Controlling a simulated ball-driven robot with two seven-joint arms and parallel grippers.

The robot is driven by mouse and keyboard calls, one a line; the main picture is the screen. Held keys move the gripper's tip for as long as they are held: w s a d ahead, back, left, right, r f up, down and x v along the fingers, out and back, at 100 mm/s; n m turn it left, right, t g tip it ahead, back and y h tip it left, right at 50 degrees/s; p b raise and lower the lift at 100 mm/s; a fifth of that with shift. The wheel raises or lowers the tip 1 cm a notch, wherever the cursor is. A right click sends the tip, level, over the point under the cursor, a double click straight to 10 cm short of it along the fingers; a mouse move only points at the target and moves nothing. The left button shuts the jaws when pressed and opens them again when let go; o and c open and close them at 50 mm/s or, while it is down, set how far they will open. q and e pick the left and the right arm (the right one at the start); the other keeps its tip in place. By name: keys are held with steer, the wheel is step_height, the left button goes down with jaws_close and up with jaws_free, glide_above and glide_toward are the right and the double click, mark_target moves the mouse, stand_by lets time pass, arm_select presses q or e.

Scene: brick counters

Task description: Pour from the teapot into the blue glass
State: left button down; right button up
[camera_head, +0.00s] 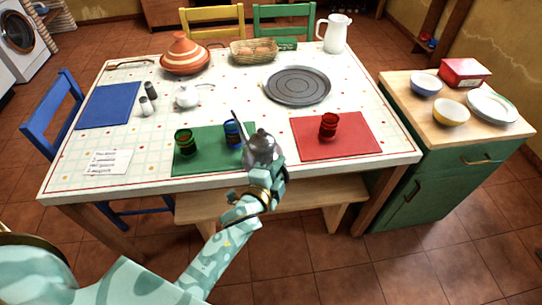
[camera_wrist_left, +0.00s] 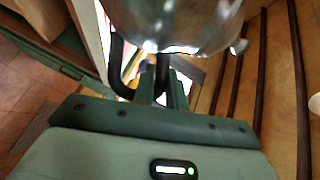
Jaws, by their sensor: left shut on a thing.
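The grey metal teapot (camera_head: 262,148) is in my left gripper (camera_head: 268,172), just above the green placemat's right edge. The wrist view shows the teapot's shiny body (camera_wrist_left: 180,22) and its dark handle (camera_wrist_left: 118,70) between the fingers (camera_wrist_left: 163,85). In the head view its thin spout points up and to the left, close to the blue glass (camera_head: 232,132). The blue glass stands on the green placemat (camera_head: 208,160), partly hidden by the spout and teapot. I cannot tell whether any liquid flows. My right gripper is not in view.
A green glass (camera_head: 185,143) stands left of the blue one. A red glass (camera_head: 328,126) stands on the red placemat (camera_head: 360,145). A white teapot (camera_head: 187,96), shakers (camera_head: 147,105) and a dark round tray (camera_head: 297,86) are farther back. A green cabinet (camera_head: 440,190) adjoins on the right.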

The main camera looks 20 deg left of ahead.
arm_select(q)
steer(key=shift+d+r+n+g+p, duration=0.1)
steer(key=shift+r+n+g+p, duration=0.45)
steer(key=shift+r+p, duration=1.45)
steer(key=shift+f, duration=0.65)
steer(key=shift+n, duration=0.25)
steer(key=shift+r+p, duration=0.35)
steer(key=shift+p, duration=0.6)
steer(key=shift+f, duration=0.1)
steer(key=shift+p, duration=0.5)
